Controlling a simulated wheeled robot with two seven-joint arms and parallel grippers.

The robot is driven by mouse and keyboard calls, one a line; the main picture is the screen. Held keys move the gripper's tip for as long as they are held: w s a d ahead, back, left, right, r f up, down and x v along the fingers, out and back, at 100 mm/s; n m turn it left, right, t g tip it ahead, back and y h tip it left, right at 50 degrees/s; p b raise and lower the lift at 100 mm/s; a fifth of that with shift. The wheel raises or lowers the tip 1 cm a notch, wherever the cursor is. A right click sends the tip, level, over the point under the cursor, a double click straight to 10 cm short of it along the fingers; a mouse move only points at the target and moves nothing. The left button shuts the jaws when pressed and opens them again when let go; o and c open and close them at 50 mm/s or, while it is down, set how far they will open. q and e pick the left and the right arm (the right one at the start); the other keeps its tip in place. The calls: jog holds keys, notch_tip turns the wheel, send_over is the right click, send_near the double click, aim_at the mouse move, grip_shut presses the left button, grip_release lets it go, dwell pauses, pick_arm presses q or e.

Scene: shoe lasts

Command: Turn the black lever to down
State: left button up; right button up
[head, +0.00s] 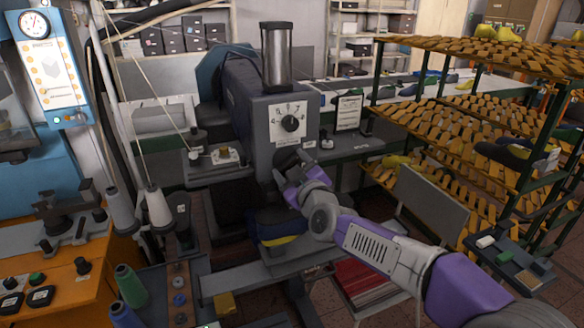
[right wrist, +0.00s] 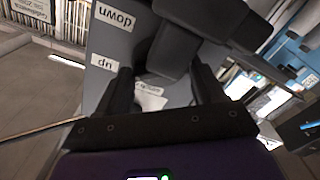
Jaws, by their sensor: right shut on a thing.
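The grey machine (head: 253,115) has a round black dial on its front. My right gripper (head: 290,170) is at the machine's front, below the dial. In the right wrist view its two dark fingers (right wrist: 166,85) stand apart, shut on a dark piece, the black lever (right wrist: 168,62). The lever is largely hidden by the gripper in the head view. A "down" label (right wrist: 114,18) and an "UP" label (right wrist: 102,62) appear upside down beside the lever on the grey panel. Which label the lever points at, I cannot tell. My left gripper is not in view.
A shoe rack with orange slatted shelves (head: 450,110) stands at the right. An orange bench (head: 60,265) with black buttons is at the left. Thread cones (head: 158,208) stand between bench and machine. A grey panel (head: 428,205) stands close to my right arm.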

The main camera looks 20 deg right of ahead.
jog(key=shift+m, duration=0.4)
jog(key=m+b, duration=0.1)
jog(key=m, duration=0.1)
jog(key=shift+m, duration=0.4)
jog(key=m+b, duration=0.1)
jog(key=m, duration=0.2)
jog(key=shift+m, duration=0.3)
jog(key=m+b, duration=0.1)
jog(key=m, duration=0.3)
jog(key=shift+m+b, duration=0.55)
jog(key=shift+m, duration=0.85)
jog(key=o, duration=1)
jog(key=shift+o, duration=0.2)
jog(key=shift+s, duration=0.1)
